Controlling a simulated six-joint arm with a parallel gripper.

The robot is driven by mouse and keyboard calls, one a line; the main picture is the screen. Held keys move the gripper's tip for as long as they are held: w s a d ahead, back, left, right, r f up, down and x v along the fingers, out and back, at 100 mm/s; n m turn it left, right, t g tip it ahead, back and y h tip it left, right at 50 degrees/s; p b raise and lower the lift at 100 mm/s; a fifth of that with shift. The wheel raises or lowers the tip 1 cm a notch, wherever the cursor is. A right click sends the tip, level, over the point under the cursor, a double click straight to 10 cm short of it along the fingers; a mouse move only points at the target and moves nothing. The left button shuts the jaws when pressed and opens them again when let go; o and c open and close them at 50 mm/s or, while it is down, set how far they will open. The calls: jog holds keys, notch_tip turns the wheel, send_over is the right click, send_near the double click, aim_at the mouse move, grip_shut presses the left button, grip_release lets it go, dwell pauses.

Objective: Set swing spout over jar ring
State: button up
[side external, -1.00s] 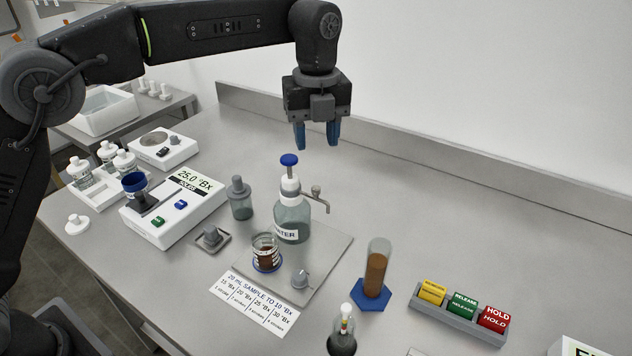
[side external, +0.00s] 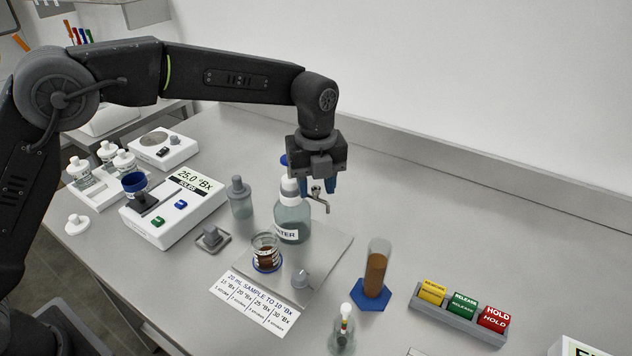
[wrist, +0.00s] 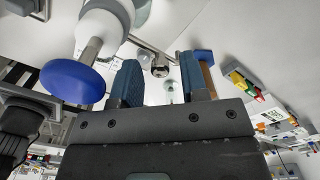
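The water bottle (side external: 291,222) stands on a grey plate, with a white collar and a blue pump top that my gripper partly hides in the side view. The blue top shows large at the left in the wrist view (wrist: 80,82). Its metal swing spout (side external: 321,196) points to the right, away from the jar. The small glass jar (side external: 266,252) holds brown liquid and stands in the blue jar ring (side external: 268,266), in front of the bottle. My gripper (side external: 319,188) is beside the pump head, near the spout. Its blue fingers (wrist: 155,85) are apart, with nothing gripped between them.
A brown-filled cylinder on a blue base (side external: 371,298) stands to the right of the plate. A grey stoppered bottle (side external: 241,199) and the refractometer (side external: 175,208) stand left. The back of the bench is clear.

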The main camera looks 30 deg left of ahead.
grip_shut()
jog(key=shift+s, duration=0.1)
dwell(0.4)
jog(key=shift+s+a+r+m, duration=0.1)
jog(key=shift+s+a+m, duration=0.45)
jog(key=shift+m, duration=1.2)
jog(key=shift+s+a+f+m, duration=0.1)
jog(key=shift+s+a+m, duration=0.1)
jog(key=shift+s+m, duration=1.1)
jog(key=shift+s+a+r+m, duration=0.1)
jog(key=shift+s+a+m, duration=0.25)
jog(key=shift+m, duration=1.8)
jog(key=shift+o, duration=0.4)
grip_release()
